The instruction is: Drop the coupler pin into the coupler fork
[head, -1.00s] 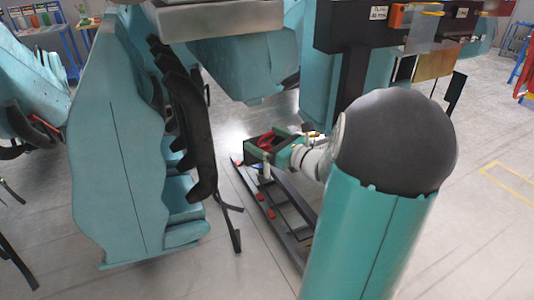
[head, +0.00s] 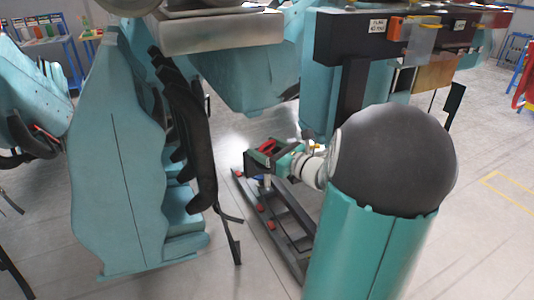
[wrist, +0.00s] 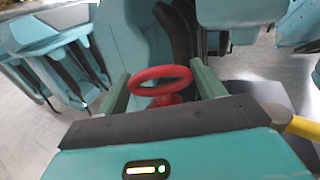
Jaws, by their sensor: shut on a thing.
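The coupler pin shows as a red ring handle (wrist: 160,82) between the two green fingers in the wrist view. My gripper (wrist: 162,86) is shut on it. In the head view the red handle (head: 267,147) shows small in my gripper (head: 262,156), above a dark frame on the floor. The pin's lower part is mostly hidden, with only a small pale and blue patch below the gripper. I cannot make out the coupler fork clearly in either view.
The dark frame (head: 290,222) with red bits lies on the floor. A teal seat car (head: 120,190) with black restraints stands left of my gripper. Another teal car body (head: 255,75) hangs above and behind. A black rack (head: 400,38) stands at the right.

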